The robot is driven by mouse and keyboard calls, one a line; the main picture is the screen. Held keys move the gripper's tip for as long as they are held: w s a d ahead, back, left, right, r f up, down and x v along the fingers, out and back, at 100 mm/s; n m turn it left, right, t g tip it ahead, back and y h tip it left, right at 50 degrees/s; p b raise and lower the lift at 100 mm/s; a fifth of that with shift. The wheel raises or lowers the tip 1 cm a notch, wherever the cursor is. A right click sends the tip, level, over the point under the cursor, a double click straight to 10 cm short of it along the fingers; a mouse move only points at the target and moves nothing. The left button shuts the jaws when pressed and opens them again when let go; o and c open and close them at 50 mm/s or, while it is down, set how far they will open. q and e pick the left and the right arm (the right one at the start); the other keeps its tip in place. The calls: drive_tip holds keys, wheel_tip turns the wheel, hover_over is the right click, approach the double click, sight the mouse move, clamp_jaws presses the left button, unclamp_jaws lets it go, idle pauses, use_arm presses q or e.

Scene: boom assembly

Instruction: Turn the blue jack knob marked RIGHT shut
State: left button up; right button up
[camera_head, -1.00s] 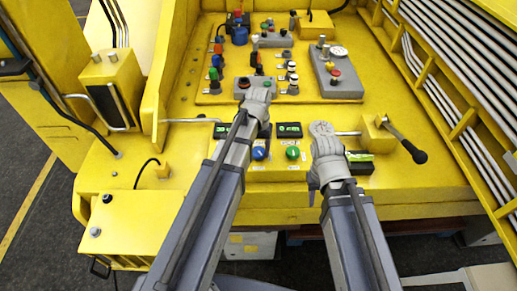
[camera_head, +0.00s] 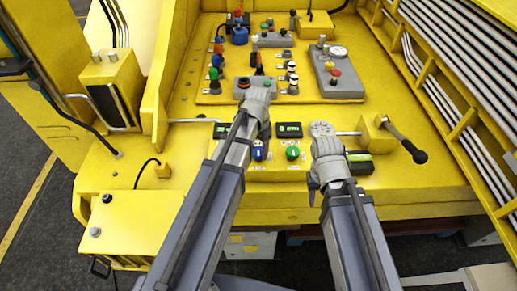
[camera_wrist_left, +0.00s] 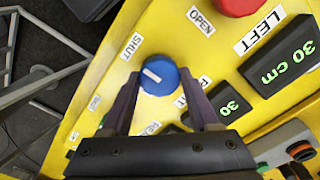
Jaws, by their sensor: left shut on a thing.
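In the left wrist view a round blue knob (camera_wrist_left: 160,72) with a white mark sits on the yellow panel, between labels reading SHUT and OPEN. My left gripper (camera_wrist_left: 158,90) has its dark fingers on both sides of the knob and is shut on it. A label partly hidden behind the fingers seems to read RIGHT. In the head view my left gripper (camera_head: 258,98) hides its own fingertips. A blue knob (camera_head: 258,154) and a green knob (camera_head: 292,153) show beside the arm. My right gripper (camera_head: 324,143) is over the panel's right part, its fingers hidden.
A red knob (camera_wrist_left: 240,4) is at the wrist view's top edge. A black-knobbed lever (camera_head: 405,145) stands right of my right arm. Control boxes fill the panel behind.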

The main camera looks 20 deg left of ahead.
sight(258, 151)
idle(0.3)
use_arm(q)
drive_tip(key=o, duration=1.4)
drive_tip(key=shift+c, duration=0.2)
wheel_tip(258, 151, up, 8)
drive_tip(key=p, duration=0.8)
drive_tip(key=shift+f, duration=0.1)
